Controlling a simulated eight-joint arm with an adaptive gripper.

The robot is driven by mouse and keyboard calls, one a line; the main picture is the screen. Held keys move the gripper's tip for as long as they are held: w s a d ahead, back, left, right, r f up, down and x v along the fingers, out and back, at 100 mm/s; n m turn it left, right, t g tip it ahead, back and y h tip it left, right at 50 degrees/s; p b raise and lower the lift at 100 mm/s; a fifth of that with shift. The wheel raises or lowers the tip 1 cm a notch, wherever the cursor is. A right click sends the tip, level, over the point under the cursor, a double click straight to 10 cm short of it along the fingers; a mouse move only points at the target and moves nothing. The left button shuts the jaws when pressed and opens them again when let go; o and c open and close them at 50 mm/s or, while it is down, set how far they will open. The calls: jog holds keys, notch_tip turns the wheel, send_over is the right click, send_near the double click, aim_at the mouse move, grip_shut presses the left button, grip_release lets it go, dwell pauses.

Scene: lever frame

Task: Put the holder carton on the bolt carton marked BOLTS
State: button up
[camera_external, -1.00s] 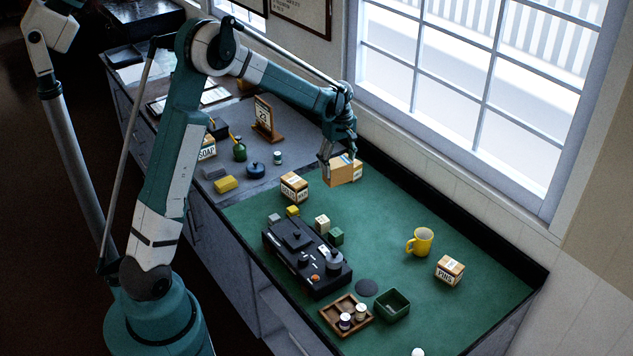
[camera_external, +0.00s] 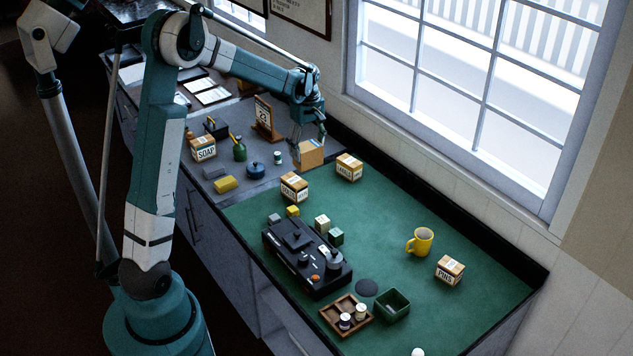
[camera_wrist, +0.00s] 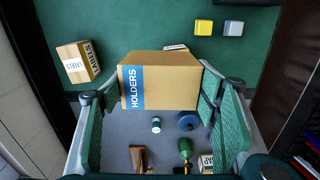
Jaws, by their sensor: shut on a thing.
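The holder carton (camera_external: 309,155) is a plain brown box. Its blue HOLDERS label shows in the wrist view (camera_wrist: 160,88). My gripper (camera_external: 310,139) is shut on it, with green fingers on both sides, and holds it near the far end of the green mat. I cannot read BOLTS on any carton. A carton with unclear lettering (camera_external: 294,187) stands on the mat, in front of the held carton in the outside view. In the wrist view it is mostly hidden behind the held carton, with only a strip showing (camera_wrist: 176,47).
A LABELS carton (camera_external: 349,167) stands right of the held carton. A SOAP carton (camera_external: 203,148), a green bottle (camera_external: 240,151) and a desk calendar (camera_external: 266,118) stand on the grey top. A PINS carton (camera_external: 450,270) and yellow mug (camera_external: 420,241) stand right; mid-mat is partly clear.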

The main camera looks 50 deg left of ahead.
jog(key=s+a+r, duration=0.2)
jog(key=s+a, duration=0.1)
jog(key=s, duration=0.1)
jog(key=shift+s+a+r, duration=0.15)
jog(key=shift+a+r, duration=0.15)
jog(key=shift+a, duration=0.05)
send_over(294, 180)
jog(key=shift+a+f, duration=0.1)
jog(key=shift+f, duration=2.85)
jog(key=shift+f+p, duration=0.35)
jog(key=shift+f, duration=1.7)
jog(key=shift+f, duration=0.2)
jog(key=o, duration=1)
jog(key=shift+r, duration=0.15)
